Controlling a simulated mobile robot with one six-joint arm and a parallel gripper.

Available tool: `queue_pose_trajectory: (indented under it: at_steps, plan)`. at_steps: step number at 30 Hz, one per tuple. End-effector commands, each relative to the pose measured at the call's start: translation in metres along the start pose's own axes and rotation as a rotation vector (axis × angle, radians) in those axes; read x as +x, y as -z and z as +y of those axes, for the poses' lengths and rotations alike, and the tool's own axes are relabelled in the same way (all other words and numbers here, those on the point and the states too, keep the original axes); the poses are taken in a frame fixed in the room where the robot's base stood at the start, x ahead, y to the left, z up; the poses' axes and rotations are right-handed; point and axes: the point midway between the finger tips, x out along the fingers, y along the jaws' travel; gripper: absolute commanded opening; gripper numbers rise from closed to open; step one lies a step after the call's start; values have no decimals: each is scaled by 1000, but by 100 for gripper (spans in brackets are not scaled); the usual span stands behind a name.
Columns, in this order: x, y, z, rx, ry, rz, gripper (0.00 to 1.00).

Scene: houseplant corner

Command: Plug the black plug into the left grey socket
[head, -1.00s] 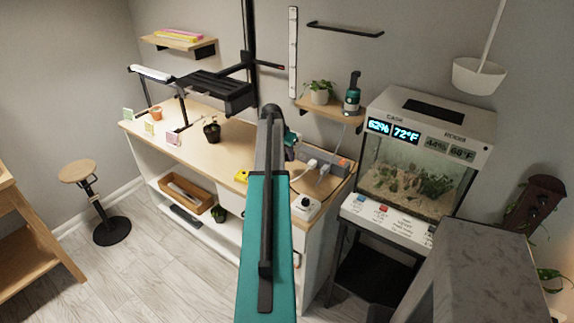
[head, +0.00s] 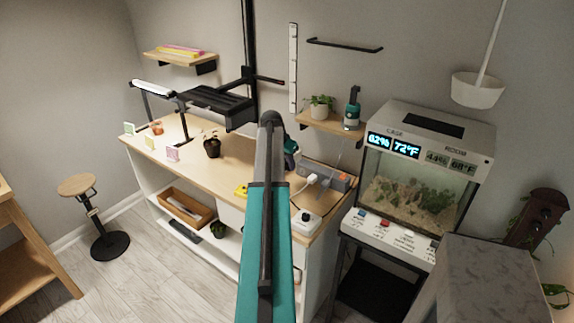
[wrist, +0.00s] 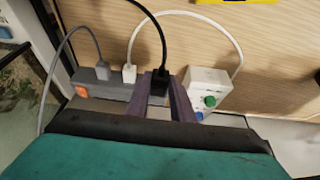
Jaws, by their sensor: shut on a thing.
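My gripper (wrist: 160,98) is shut on the black plug (wrist: 159,84), held between its two dark purplish fingers. A black cord rises from the plug. The plug is at the right end of the grey power strip (wrist: 116,91) in the wrist view. The left grey socket is hidden behind the plug and fingers, so I cannot tell whether the plug is in it or just above. A white plug (wrist: 129,74) and a grey plug (wrist: 102,71) sit in the strip beside it. In the head view, my gripper (head: 291,155) is mostly hidden by my arm, near the strip (head: 338,181).
A white box (wrist: 206,82) with a green knob stands just right of my fingers in the wrist view. An orange switch (wrist: 82,91) is at the strip's other end. White and grey cords loop nearby. The terrarium (head: 415,195) stands right of the bench (head: 185,150).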

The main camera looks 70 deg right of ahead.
Motion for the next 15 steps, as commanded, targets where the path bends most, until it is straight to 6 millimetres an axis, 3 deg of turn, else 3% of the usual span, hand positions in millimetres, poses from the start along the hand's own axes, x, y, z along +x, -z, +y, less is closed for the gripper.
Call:
queue_pose_trajectory:
  at_steps: [8, 15]
  plan:
    - [-11, -16, -20, -43, 18, -2, 0]
    - [-43, -62, -71, -161, 66, -5, 0]
